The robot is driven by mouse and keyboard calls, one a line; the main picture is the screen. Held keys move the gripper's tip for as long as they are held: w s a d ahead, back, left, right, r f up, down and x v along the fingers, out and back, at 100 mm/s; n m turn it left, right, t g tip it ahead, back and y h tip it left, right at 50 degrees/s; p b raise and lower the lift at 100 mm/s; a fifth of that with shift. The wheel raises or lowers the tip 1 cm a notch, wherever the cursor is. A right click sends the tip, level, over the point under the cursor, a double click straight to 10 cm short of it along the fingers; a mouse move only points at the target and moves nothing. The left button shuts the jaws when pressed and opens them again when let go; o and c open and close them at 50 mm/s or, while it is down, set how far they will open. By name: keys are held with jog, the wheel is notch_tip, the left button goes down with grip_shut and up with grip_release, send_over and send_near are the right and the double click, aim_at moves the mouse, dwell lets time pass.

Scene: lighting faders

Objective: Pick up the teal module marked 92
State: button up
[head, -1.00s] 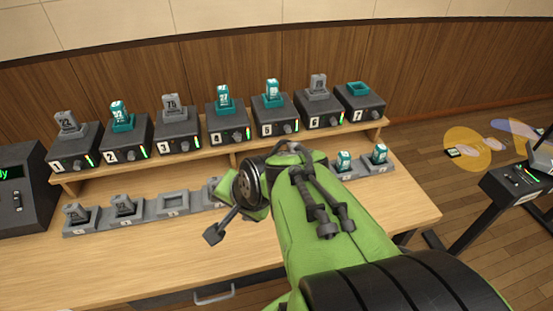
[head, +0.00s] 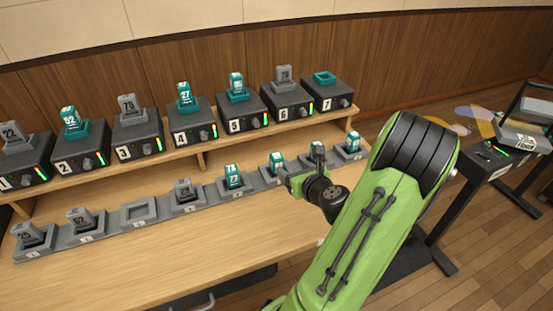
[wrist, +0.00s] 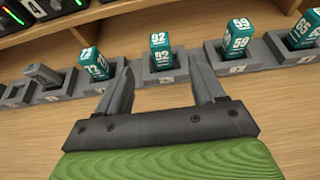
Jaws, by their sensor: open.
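The teal module marked 92 (wrist: 159,52) stands upright in a grey holder (wrist: 165,77) in the front row. In the head view the same module (head: 277,162) is in the row's right half, just behind my gripper. My gripper (wrist: 160,72) is open and empty. Its two fingers point toward module 92, one on each side of it in the wrist view, with the module beyond them. In the head view, my gripper (head: 287,180) is low over the bench in front of the row, partly hidden by my wrist.
Teal module 73 (wrist: 93,65) stands left of module 92, and teal module 59 (wrist: 238,38) stands right of it. An empty holder (head: 139,213) is farther left. A raised shelf with numbered black boxes (head: 193,122) runs behind. The front bench top (head: 180,250) is clear.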

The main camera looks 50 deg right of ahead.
aim_at(279, 159)
jog(key=x, duration=1.3)
jog(key=shift+w+f, duration=0.25)
jog(key=shift+f, duration=0.25)
jog(key=shift+r, duration=0.1)
jog(key=shift+c, duration=0.3)
jog(key=c, duration=1)
